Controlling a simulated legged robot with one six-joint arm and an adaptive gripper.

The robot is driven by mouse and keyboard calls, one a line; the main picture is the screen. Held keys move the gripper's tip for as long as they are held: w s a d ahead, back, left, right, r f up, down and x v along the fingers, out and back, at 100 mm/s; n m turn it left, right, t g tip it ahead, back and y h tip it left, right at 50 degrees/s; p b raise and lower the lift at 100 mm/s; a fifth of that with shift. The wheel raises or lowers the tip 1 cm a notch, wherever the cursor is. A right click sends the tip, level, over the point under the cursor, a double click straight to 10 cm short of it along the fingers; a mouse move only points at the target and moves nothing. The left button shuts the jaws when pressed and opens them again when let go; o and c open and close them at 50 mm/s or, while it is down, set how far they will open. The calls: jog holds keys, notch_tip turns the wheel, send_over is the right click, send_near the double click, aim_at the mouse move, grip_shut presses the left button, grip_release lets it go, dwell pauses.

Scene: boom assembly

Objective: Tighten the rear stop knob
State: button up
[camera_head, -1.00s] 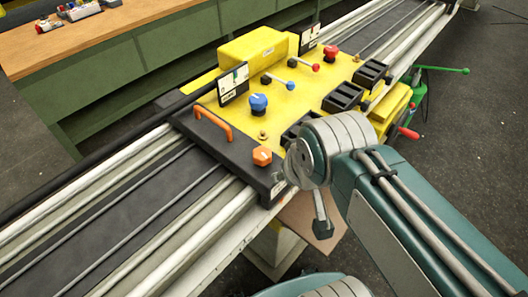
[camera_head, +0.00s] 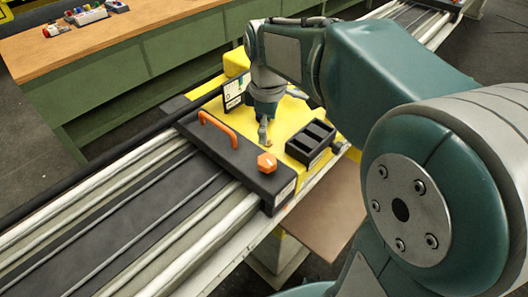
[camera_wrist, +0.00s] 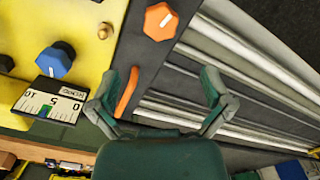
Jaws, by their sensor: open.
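An orange knob with a white line (camera_head: 267,162) sits on the black end plate of the yellow carriage. It shows in the wrist view at the top (camera_wrist: 160,22). A blue knob (camera_wrist: 54,62) stands on the yellow deck beside a scale card (camera_wrist: 50,100). The arm hides the blue knob in the head view. Which knob is the rear stop is not marked. My gripper (camera_wrist: 160,80) is open and empty, its fingers apart and pointing down over the end plate area. The orange handle (camera_wrist: 127,92) appears close to its left finger; contact cannot be told.
The orange handle (camera_head: 218,128) rises from the end plate. A black open box (camera_head: 311,141) sits on the deck. Long rails (camera_head: 120,215) run to the lower left. A wooden-topped bench (camera_head: 130,32) stands behind. My arm covers much of the right side.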

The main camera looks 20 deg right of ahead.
aim_at(267, 160)
notch_tip(267, 160, down, 11)
jog(key=shift+r, duration=0.1)
dwell(0.3)
jog(key=c, duration=1.1)
